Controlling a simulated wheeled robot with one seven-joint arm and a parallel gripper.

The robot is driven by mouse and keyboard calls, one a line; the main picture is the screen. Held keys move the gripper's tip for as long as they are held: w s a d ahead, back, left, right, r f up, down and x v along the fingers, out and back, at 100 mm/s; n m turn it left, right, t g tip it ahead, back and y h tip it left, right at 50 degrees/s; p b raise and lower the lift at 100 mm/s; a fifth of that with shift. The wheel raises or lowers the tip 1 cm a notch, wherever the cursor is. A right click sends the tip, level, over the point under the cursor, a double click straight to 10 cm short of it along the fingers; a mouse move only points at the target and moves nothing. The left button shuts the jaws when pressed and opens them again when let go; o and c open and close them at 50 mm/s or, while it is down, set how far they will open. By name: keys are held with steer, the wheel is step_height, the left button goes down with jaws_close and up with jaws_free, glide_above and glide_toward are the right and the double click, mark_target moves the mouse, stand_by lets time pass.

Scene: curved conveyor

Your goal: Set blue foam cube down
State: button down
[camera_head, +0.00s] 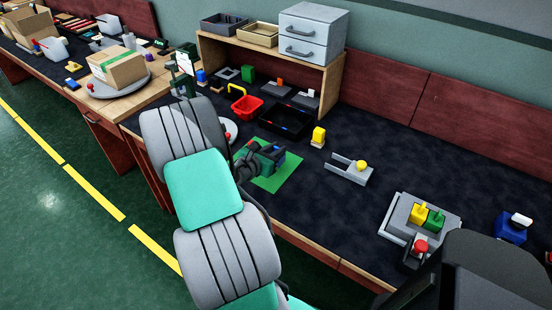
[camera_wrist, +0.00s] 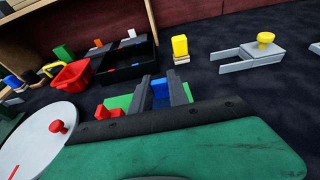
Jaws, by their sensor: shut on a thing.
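My gripper (camera_head: 270,156) is low over a green mat (camera_head: 288,176) on the dark bench top, in the middle of the head view. In the wrist view my gripper (camera_wrist: 163,90) has its two dark fingers shut on the blue foam cube (camera_wrist: 160,88). Only part of the cube shows between the fingers; a little of its blue (camera_head: 279,151) shows in the head view. The mat lies beneath it and also shows in the wrist view (camera_wrist: 117,102). I cannot tell whether the cube touches the mat.
A red basket (camera_head: 247,107) and a black tray (camera_head: 288,121) stand behind the mat. A yellow block (camera_head: 318,134) on a wooden base stands right of it. A grey fixture with a yellow knob (camera_head: 348,171) is farther right. A round grey plate (camera_wrist: 50,135) lies at left. Bare bench lies between these.

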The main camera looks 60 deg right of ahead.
steer(key=shift+d+f, duration=0.15)
steer(key=shift+f, duration=1.7)
steer(key=c, duration=1.3)
jaws_free()
steer(key=shift+o, duration=0.2)
